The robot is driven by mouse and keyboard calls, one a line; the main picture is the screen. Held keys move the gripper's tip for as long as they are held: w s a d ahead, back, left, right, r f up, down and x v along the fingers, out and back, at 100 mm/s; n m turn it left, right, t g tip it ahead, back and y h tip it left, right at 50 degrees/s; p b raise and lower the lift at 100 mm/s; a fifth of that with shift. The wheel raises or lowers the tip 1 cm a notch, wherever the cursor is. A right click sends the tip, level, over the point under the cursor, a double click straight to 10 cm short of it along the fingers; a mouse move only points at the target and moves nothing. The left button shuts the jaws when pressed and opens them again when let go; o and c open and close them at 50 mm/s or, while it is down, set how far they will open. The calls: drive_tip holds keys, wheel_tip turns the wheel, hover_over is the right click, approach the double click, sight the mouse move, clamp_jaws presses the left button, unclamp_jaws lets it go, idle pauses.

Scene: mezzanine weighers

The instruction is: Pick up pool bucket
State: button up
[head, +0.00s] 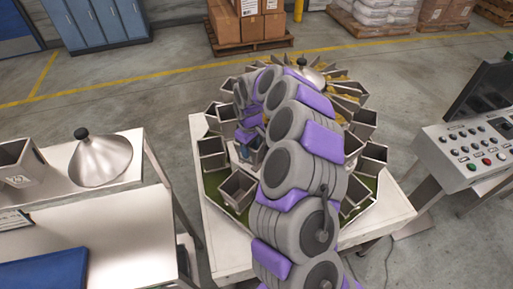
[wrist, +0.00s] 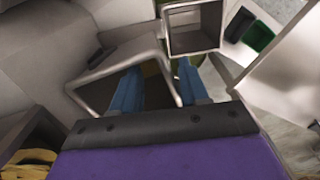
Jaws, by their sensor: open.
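Several open-topped metal buckets ring the round weigher in the head view; one front bucket (head: 238,188) stands at its near left. I cannot tell which one is the pool bucket. My gripper (head: 247,143) is low among the left-hand buckets, partly hidden by my arm. In the wrist view my gripper (wrist: 158,75) is open, with two blue fingers apart. A tilted grey bucket (wrist: 97,92) lies ahead of the fingers, its right wall showing between them. A second bucket (wrist: 192,14) is just beyond, to the upper right. I cannot tell whether the fingers touch either.
A steel table (head: 120,195) at left bears a labelled metal bucket (head: 18,168) and a metal cone (head: 101,160) with a black knob. A control console (head: 470,160) with a monitor stands at right. Boxes on a pallet (head: 255,47) are at the back.

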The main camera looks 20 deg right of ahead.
drive_tip(key=shift+a, duration=1.25)
drive_tip(key=shift+c, duration=0.6)
drive_tip(key=shift+a, duration=0.25)
drive_tip(key=shift+c, duration=1.5)
drive_tip(key=shift+d, duration=0.15)
drive_tip(key=shift+c, duration=0.8)
drive_tip(key=shift+d, duration=1)
clamp_jaws()
drive_tip(key=shift+a, duration=0.85)
